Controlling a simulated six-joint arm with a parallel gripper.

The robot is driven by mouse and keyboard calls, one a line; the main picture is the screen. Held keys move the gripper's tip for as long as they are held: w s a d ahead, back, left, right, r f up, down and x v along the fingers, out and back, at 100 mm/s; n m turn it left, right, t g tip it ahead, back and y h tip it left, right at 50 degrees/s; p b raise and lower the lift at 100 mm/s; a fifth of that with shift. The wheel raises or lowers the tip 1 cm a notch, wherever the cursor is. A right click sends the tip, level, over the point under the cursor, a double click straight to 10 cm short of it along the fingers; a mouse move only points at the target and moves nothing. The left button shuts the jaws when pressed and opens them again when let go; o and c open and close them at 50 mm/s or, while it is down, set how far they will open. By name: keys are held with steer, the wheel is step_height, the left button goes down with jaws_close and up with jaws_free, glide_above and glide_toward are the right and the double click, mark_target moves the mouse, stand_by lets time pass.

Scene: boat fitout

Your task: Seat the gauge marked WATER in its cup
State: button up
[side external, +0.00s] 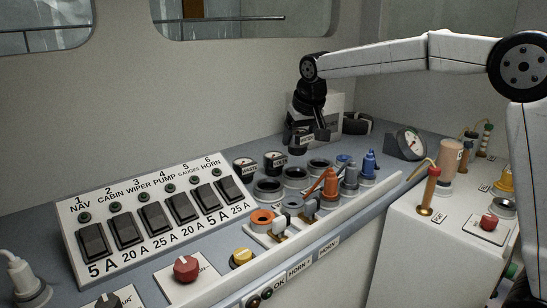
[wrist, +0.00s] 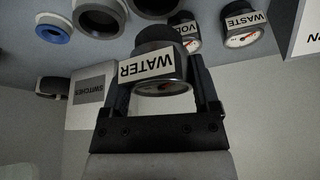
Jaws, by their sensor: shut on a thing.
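My gripper (side external: 309,138) is shut on the WATER gauge (wrist: 163,72), a dark round gauge with a white label. In the wrist view the gauge sits between both fingers of my gripper (wrist: 165,78), its dial partly hidden by the label. In the side view the held gauge (side external: 299,139) appears above and behind the row of dark ring-shaped cups. Three cups show there: a near one (side external: 268,187), a middle one (side external: 295,175) and a far one (side external: 319,165). They look empty. Which one belongs to WATER I cannot tell.
The VOLTS gauge (wrist: 186,30) and WASTE gauge (wrist: 241,30) stand beside the cups. A white box labelled SWITCHES (wrist: 91,93) is behind my gripper. Orange and blue plugs (side external: 330,183) crowd the right of the cups. The switch panel (side external: 155,215) is at left.

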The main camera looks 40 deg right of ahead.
mark_target(299, 154)
steer(key=shift+f, duration=0.45)
steer(key=shift+f, duration=0.7)
steer(key=shift+f, duration=0.3)
steer(key=shift+f, duration=0.4)
steer(key=shift+f, duration=0.3)
steer(key=shift+f, duration=0.75)
steer(key=shift+f, duration=0.35)
steer(key=shift+f, duration=0.3)
steer(key=shift+f, duration=0.2)
